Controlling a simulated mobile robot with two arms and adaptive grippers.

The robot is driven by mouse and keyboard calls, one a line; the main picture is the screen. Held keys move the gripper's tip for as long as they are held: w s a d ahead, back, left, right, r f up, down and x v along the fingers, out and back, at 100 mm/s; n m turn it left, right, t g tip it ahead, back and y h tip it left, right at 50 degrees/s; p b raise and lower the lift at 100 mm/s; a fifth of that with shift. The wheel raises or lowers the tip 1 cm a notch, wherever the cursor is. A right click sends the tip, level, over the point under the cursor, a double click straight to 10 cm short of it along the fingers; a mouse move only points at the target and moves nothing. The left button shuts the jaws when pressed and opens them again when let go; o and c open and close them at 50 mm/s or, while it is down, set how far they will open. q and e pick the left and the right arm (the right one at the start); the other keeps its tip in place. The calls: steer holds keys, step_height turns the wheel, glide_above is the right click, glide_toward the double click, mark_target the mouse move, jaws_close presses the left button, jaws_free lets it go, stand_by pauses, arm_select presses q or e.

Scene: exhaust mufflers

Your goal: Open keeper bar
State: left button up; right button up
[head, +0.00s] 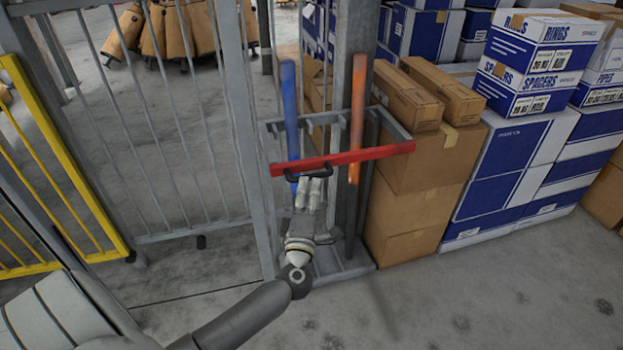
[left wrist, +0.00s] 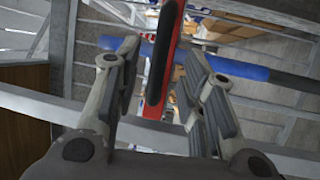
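The keeper bar is a red bar (head: 375,153) lying across the front of a grey metal rack, with a black handle (head: 307,173) near its left part. My left gripper (head: 309,190) is just below and in front of the handle. In the left wrist view its two fingers (left wrist: 165,85) are spread, with the black handle (left wrist: 163,50) and the red bar (left wrist: 153,111) showing in the gap between them. The fingers do not appear closed on the handle; whether either one touches it I cannot tell. My right gripper is not in view.
Behind the red bar stand a blue bar (head: 289,105) and an orange bar (head: 357,110) in the rack (head: 398,126). A grey fence (head: 238,110) and a yellow barrier (head: 60,160) are left. Cardboard boxes (head: 410,190) and blue-white boxes (head: 505,165) are right. Floor at front right is clear.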

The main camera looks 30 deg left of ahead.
mark_target(311, 177)
arm_select(q)
steer(key=shift+x, duration=2.7)
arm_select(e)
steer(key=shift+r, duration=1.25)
arm_select(q)
steer(key=shift+c, duration=0.4)
jaws_close()
